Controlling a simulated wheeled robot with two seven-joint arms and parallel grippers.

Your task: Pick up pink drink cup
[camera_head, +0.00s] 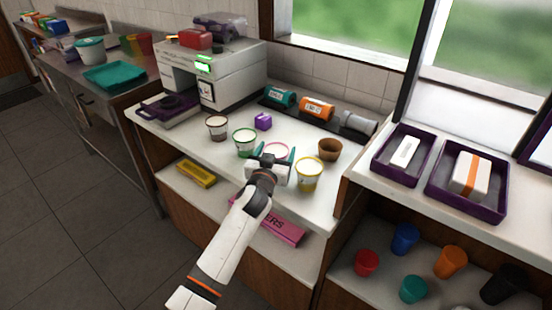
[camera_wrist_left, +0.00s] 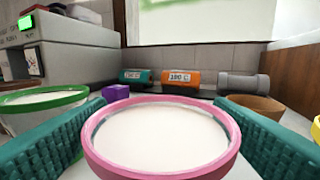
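The pink-rimmed cup (camera_head: 277,147) stands on the white counter with pale contents. In the left wrist view the pink-rimmed cup (camera_wrist_left: 162,139) fills the lower middle, its rim in front of the teal finger pads. My left gripper (camera_head: 271,156) is open, with one finger on each side of this cup. The left gripper (camera_wrist_left: 155,112) also shows in the wrist view with its fingers wide apart. Most of the cup's body is hidden, and I cannot tell whether a finger touches it. My right gripper is not in view.
A green-rimmed cup (camera_head: 245,147) stands left of the gripper and a yellow-rimmed cup (camera_head: 309,178) right of it, both close. A brown-rimmed cup (camera_head: 216,130), a purple cube (camera_head: 263,121) and a brown bowl (camera_head: 329,150) stand nearby. Cylindrical dispensers (camera_head: 317,108) line the back.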

